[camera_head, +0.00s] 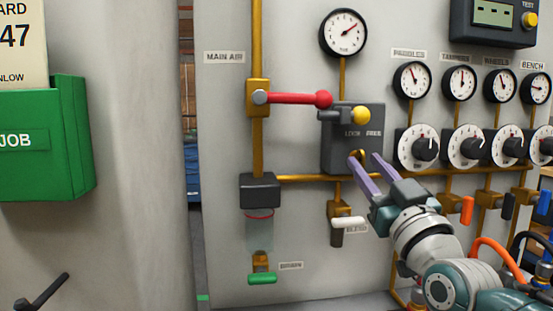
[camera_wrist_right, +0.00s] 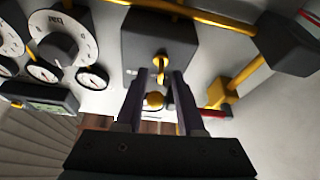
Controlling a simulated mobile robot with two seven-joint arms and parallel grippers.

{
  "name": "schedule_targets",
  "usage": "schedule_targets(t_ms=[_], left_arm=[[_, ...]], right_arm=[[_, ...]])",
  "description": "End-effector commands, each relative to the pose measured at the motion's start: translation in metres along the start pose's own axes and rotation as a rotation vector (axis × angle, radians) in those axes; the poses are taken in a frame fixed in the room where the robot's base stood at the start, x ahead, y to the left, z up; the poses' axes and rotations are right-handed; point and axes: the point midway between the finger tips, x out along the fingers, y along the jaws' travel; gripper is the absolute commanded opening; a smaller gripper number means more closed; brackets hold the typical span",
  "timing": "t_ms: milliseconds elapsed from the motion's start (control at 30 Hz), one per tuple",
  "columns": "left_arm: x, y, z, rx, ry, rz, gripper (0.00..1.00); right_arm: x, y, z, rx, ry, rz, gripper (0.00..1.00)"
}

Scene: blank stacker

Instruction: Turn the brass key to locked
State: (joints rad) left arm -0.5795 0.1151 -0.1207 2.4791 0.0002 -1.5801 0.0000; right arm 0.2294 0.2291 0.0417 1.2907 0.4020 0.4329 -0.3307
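The brass key (camera_head: 359,154) sits in the lower part of a dark grey lock box (camera_head: 336,150) marked LOCK and FREE. It also shows in the right wrist view (camera_wrist_right: 160,62). My right gripper (camera_head: 365,158) is in front of the box with its purple fingers apart. In the right wrist view the fingertips (camera_wrist_right: 161,74) stand on either side of the key, with gaps on both sides. I cannot tell exactly which mark the key points to. My left gripper is not in view.
A red lever (camera_head: 300,98) lies horizontal and reaches the box's upper left. A yellow knob (camera_head: 361,116) sits on the box's upper part. A white-handled valve (camera_head: 347,223) hangs below. Gauges and dials (camera_head: 418,147) fill the right. A green bin (camera_head: 45,140) is at left.

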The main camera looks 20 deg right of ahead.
Motion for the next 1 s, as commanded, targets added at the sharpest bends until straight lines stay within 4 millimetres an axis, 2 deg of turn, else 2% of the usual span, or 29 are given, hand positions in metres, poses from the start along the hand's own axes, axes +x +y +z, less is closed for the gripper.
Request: schedule_targets(t_ms=[200, 467, 800, 1000], left_arm=[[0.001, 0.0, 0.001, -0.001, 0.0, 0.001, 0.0], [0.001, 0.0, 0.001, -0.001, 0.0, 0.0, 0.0], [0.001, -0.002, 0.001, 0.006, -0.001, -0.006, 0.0], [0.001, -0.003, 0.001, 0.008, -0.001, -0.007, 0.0]], right_arm=[[0.016, 0.0, 0.0, 0.0, 0.0, 0.001, 0.38], [0.017, 0.0, 0.0, 0.0, -0.001, 0.0, 0.38], [0.017, 0.0, 0.0, 0.0, 0.0, 0.0, 0.0], [0.017, 0.0, 0.0, 0.0, 0.0, 0.0, 0.0]])
